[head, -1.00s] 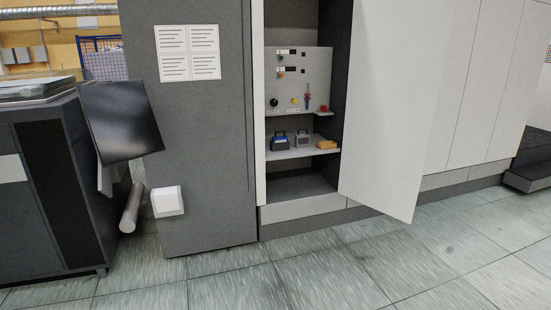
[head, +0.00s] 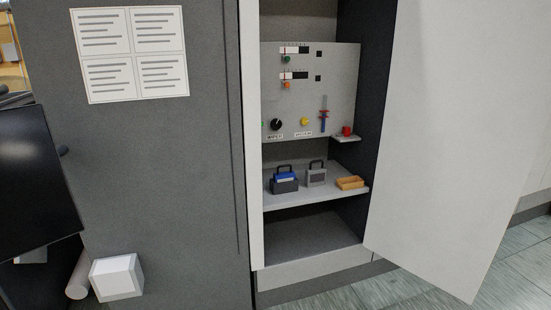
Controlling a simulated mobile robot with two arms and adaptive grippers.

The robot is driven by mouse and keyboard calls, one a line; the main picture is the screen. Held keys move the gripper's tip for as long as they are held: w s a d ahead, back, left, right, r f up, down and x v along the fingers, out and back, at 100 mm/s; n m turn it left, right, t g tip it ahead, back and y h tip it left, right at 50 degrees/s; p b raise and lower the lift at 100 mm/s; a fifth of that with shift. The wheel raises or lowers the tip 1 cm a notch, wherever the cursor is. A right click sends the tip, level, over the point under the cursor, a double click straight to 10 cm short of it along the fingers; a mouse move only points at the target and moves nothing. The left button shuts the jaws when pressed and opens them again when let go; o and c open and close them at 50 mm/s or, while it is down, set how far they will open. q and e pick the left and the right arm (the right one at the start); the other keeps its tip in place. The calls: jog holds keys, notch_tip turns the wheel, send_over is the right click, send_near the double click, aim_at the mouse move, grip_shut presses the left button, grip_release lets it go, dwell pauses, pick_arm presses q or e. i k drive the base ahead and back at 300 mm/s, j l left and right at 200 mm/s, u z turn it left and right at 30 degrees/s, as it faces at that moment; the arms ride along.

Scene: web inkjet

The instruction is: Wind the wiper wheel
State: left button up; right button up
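A black round knob (head: 276,124) sits low on the left of a light grey control panel (head: 340,95) inside the open cabinet. A small label (head: 275,136) is under it, too blurred to read surely; the knob may be the wiper wheel. Nothing touches it. Neither of my grippers is in view.
The panel also carries a yellow button (head: 304,122) and a red-and-blue lever (head: 323,116). A red part (head: 347,131) is on a small ledge. The shelf (head: 318,192) below holds two caddies and an orange tray (head: 350,183). The cabinet door (head: 450,130) stands open at right.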

aim_at(277, 124)
jog(key=i+u, duration=0.1)
jog(key=i, duration=0.95)
jog(key=i+l, duration=0.2)
jog(key=i, duration=0.85)
jog(key=j+u, duration=0.05)
